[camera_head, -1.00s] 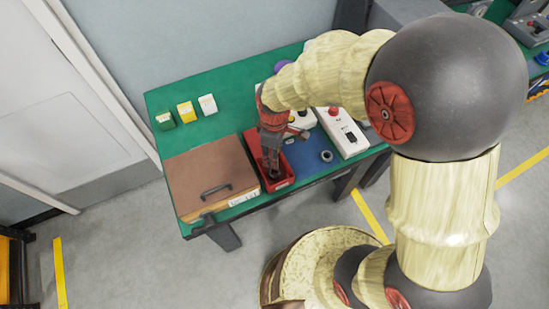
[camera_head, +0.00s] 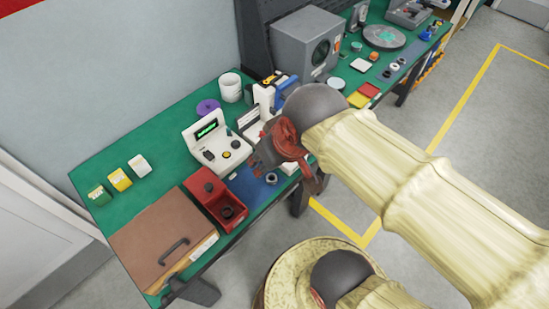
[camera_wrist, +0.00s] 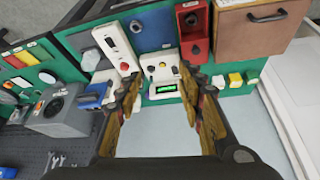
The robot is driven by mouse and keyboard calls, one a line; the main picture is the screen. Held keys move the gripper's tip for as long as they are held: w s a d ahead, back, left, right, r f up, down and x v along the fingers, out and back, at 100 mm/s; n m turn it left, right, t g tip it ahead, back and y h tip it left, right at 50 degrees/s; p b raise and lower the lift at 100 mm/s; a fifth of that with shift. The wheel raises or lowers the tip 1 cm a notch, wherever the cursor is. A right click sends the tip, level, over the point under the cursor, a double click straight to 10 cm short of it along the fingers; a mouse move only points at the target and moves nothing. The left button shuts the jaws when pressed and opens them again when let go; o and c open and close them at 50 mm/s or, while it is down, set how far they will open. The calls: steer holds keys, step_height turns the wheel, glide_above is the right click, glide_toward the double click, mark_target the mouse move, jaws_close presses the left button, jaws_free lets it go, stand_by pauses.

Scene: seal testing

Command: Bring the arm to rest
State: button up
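My gripper (camera_wrist: 160,78) is open and empty in the wrist view, its two fingers spread apart above the bench. In the head view my gripper (camera_head: 286,160) hangs over the front part of the green bench (camera_head: 148,192), to the right of the red tray (camera_head: 201,184). A dark ring (camera_head: 228,212) lies in the red tray. The white tester (camera_head: 214,152) with a lit green display stands behind the tray and shows between my fingers in the wrist view (camera_wrist: 163,75). My gripper and arm hide part of the bench.
A blue mat (camera_head: 249,190) with a ring (camera_head: 271,179) lies beside the tray. A brown lidded box (camera_head: 150,230) sits at the front left. A grey machine (camera_head: 303,45) stands further along the bench. Small green, yellow and white boxes stand at the left. The floor in front is open.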

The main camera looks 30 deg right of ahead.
steer(key=shift+s+d+r+m, duration=0.3)
steer(key=shift+s+r+m, duration=0.15)
steer(key=shift+s, duration=0.25)
steer(key=shift+o, duration=0.3)
stand_by(0.7)
